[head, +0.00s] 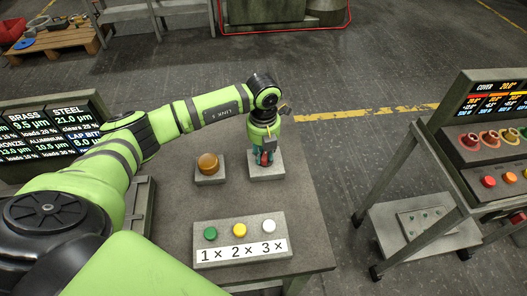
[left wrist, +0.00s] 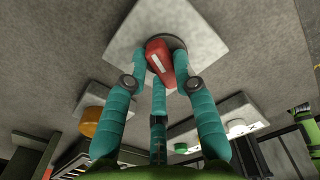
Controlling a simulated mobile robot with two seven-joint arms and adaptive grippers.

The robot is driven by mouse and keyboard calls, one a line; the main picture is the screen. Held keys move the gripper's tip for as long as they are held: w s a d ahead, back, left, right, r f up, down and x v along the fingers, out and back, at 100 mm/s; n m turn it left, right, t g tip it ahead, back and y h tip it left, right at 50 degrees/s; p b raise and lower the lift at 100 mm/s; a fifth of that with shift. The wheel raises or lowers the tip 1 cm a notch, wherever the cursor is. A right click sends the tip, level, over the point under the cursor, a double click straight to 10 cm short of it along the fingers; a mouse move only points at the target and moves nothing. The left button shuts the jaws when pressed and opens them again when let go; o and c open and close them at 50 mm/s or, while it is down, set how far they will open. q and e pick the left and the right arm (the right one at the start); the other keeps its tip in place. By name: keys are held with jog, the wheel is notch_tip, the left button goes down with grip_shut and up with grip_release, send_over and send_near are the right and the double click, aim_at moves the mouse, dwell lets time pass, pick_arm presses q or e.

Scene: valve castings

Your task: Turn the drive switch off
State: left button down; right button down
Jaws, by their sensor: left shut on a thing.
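The drive switch is a red knob (left wrist: 160,62) with a white mark on a dark round base, set on a pale square plate (left wrist: 205,42). In the head view the plate (head: 267,173) lies on the table's far part, and the red knob (head: 265,158) shows only in a small patch between the fingers. My left gripper (head: 264,156) comes down from above with teal fingers, shut on the red knob. In the left wrist view its fingers surround the knob. The knob's white mark is partly visible there. My right gripper is in neither view.
An amber round button (head: 208,163) stands just left of the switch. A panel (head: 242,247) with green, yellow and white buttons, marked 1x, 2x, 3x, lies nearer. A cart (head: 420,225) and a console (head: 497,160) stand right, across open floor.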

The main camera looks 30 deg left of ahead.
aim_at(263, 155)
pick_arm(q)
jog(key=shift+s+n, duration=0.1)
jog(key=shift+n, duration=2)
jog(key=c, duration=1)
grip_release()
jog(key=shift+r, duration=0.25)
notch_tip(263, 155, up, 11)
jog(key=shift+r, duration=0.2)
